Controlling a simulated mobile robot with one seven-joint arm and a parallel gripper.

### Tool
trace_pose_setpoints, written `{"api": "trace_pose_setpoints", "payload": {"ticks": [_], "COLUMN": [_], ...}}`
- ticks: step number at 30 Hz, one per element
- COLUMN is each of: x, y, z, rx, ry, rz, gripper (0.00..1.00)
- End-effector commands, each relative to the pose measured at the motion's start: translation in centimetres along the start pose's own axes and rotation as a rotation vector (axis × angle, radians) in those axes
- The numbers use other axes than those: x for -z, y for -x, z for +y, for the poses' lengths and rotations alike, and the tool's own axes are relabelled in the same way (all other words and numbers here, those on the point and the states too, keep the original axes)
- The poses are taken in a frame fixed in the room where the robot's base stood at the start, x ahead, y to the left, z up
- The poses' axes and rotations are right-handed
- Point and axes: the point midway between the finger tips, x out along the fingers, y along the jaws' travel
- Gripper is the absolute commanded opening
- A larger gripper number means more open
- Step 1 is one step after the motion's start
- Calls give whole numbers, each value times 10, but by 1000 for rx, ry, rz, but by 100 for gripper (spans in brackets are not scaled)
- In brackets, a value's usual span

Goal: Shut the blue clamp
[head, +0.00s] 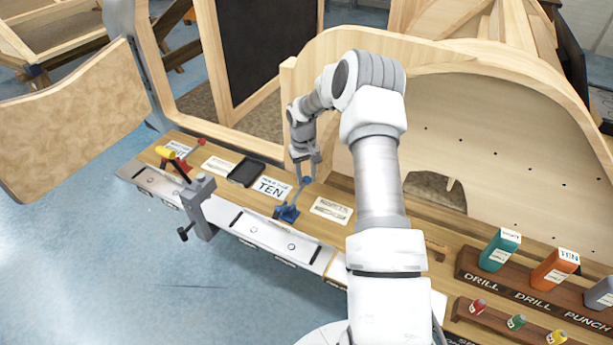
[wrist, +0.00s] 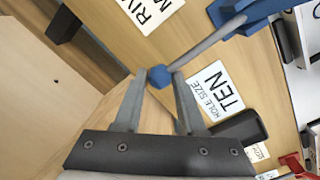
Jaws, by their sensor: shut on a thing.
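The blue clamp (head: 287,212) stands on the wooden bench, with its lever slanting up to the right and ending in a blue knob. My gripper (head: 306,178) is at the knob end of the lever in the head view. In the wrist view my gripper (wrist: 161,80) has its two fingers on either side of the blue knob (wrist: 159,77), shut on it. The clamp's blue body (wrist: 240,10) shows at the top of the wrist view, joined to the knob by a grey rod. The clamp's far side is hidden.
A red clamp (head: 182,163) and a grey vise (head: 199,207) stand to the left on the bench. A black tray (head: 246,172) and a "TEN" label (head: 271,188) lie near the blue clamp. A wooden panel (head: 470,150) rises behind on the right.

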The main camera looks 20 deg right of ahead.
Motion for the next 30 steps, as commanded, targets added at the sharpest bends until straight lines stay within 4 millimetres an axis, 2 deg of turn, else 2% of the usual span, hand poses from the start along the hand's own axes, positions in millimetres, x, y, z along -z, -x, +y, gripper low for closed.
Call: {"api": "trace_pose_setpoints", "payload": {"ticks": [20, 30], "x": [0, -2], "y": [1, 14], "z": [0, -2], "rx": [-14, -116], "ry": [3, 1], "rz": [11, 110], "gripper": [0, 0]}}
